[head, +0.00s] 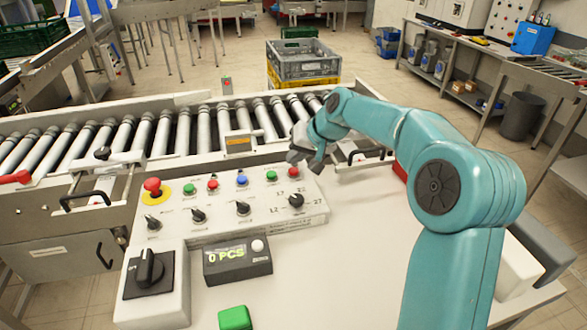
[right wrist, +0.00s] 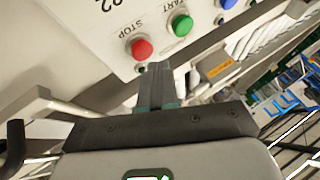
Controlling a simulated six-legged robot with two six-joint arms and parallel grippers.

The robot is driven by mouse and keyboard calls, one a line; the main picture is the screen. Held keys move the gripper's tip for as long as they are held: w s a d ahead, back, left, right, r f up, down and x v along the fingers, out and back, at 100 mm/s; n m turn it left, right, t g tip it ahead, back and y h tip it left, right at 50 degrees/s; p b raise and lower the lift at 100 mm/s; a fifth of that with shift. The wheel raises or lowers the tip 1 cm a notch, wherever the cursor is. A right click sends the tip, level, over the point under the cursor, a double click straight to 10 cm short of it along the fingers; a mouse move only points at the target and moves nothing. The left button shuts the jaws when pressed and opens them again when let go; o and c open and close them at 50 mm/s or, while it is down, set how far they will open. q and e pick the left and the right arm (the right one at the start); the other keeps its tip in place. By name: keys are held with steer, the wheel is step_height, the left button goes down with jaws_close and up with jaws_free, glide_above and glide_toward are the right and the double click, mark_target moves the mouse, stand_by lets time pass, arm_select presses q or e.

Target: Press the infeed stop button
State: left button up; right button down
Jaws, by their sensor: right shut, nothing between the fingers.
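The sloped control panel (head: 225,212) carries a row of buttons. At its right end are a red button (head: 293,172) and a green button (head: 271,175). Another green and red pair (head: 212,184) sits further left; I cannot read which pair is the infeed. My right gripper (head: 304,160) is just behind the right-end red button. In the right wrist view, that red button (right wrist: 141,49), labelled STOP, lies just beyond and left of my shut, empty fingertips (right wrist: 160,68). A gap seems to remain, but contact is hard to judge. My left gripper is not in view.
A red mushroom button (head: 152,187) on a yellow ring is at the panel's left. Knobs (head: 243,208) line its lower row. A counter display (head: 237,259) and a black rotary switch (head: 149,270) stand in front.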

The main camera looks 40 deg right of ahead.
mark_target(296, 170)
steer(key=shift+r+p, duration=2.2)
steer(key=shift+r, duration=0.45)
steer(key=shift+f, duration=0.1)
